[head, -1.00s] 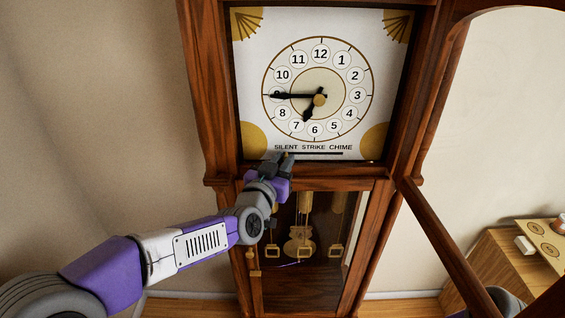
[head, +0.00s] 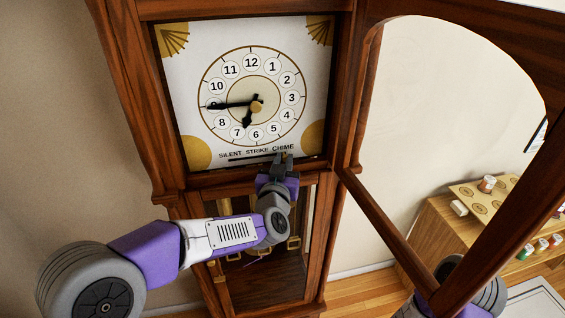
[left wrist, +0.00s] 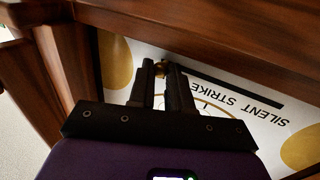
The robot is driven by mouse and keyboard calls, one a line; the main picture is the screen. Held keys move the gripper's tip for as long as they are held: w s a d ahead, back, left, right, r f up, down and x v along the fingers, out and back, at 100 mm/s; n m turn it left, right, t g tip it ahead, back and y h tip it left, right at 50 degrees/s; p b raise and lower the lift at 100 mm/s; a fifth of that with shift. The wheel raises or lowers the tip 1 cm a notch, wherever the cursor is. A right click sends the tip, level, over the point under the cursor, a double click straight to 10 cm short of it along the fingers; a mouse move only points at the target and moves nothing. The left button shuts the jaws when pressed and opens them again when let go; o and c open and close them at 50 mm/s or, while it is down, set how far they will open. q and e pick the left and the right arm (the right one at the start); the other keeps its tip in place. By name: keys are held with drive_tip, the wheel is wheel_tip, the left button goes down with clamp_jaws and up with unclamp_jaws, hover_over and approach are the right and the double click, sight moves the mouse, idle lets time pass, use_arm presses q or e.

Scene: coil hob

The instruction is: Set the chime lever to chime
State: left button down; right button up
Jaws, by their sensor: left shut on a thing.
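The tall clock's white dial (head: 180,110) carries the words SILENT STRIKE CHIME (head: 256,151) above a dark slot (head: 240,160). My left gripper (head: 283,157) is at the slot's right end, just below the word CHIME. In the left wrist view, its fingers are shut on the small brass chime lever (left wrist: 161,69) at one end of the slot (left wrist: 230,88). In that view SILENT lies toward the far end, and CHIME is hidden behind the gripper. The lever is hidden by the fingers in the head view. My right gripper is out of view.
The clock's arched door (head: 380,215) stands open to the right, with part of my right arm behind its frame. A wooden cabinet (head: 440,225) with small items stands at the right.

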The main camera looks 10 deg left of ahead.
use_arm(q)
drive_tip(key=c, duration=1.3)
unclamp_jaws()
drive_tip(key=shift+d+r, duration=0.1)
drive_tip(key=shift+d, duration=0.1)
drive_tip(key=shift+c, duration=0.2)
drive_tip(key=shift+o, duration=1.2)
drive_tip(key=shift+w+d, duration=0.1)
drive_tip(key=s, duration=0.7)
drive_tip(key=shift+s+b, duration=0.35)
drive_tip(key=shift+b, duration=0.05)
drive_tip(key=shift+a, duration=0.2)
